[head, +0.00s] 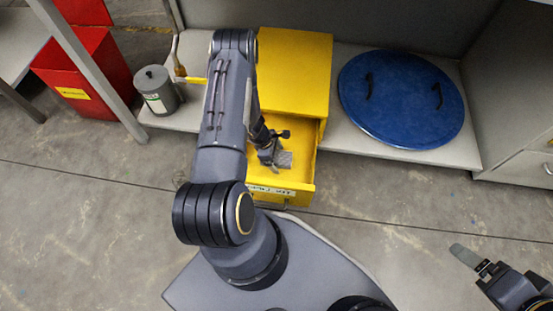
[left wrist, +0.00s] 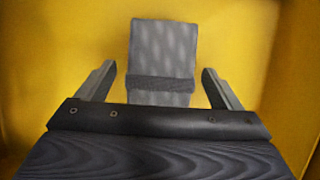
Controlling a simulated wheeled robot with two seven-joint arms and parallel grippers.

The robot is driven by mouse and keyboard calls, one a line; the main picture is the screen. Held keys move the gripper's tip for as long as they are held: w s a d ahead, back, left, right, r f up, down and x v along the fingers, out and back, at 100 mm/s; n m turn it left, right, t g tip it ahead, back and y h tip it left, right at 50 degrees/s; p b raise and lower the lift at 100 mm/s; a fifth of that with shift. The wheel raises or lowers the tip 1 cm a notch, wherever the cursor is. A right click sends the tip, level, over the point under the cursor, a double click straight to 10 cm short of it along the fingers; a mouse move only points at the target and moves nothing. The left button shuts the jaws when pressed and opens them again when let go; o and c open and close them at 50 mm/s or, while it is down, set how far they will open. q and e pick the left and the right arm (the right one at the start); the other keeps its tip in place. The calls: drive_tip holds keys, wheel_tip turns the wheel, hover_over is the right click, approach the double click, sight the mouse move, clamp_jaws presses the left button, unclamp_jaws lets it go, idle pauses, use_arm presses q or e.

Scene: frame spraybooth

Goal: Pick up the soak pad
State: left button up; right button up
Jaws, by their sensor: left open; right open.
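The soak pad looks like a small grey quilted pad (head: 284,159) lying inside the open yellow drawer (head: 300,180). In the left wrist view the grey pad (left wrist: 163,50) lies ahead of and between the open fingers of my left gripper (left wrist: 158,88), with a darker band across it. My left gripper (head: 270,153) reaches down into the drawer, close beside the pad. Gaps show between the pad and both fingers. My right gripper (head: 470,262) is open and empty over the floor at the lower right, far from the drawer.
The yellow cabinet (head: 295,70) stands on a low grey shelf behind the drawer. A blue round lid (head: 400,100) with two black handles lies to its right. A grey can (head: 157,90) stands left of my arm, with a red bin (head: 90,75) further left. Drawer walls surround my left gripper.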

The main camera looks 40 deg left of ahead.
sight(277, 156)
use_arm(q)
drive_tip(key=c, duration=1.1)
drive_tip(key=shift+o, duration=0.2)
wheel_tip(277, 156, up, 10)
drive_tip(key=p, duration=0.4)
drive_tip(key=shift+r, duration=0.1)
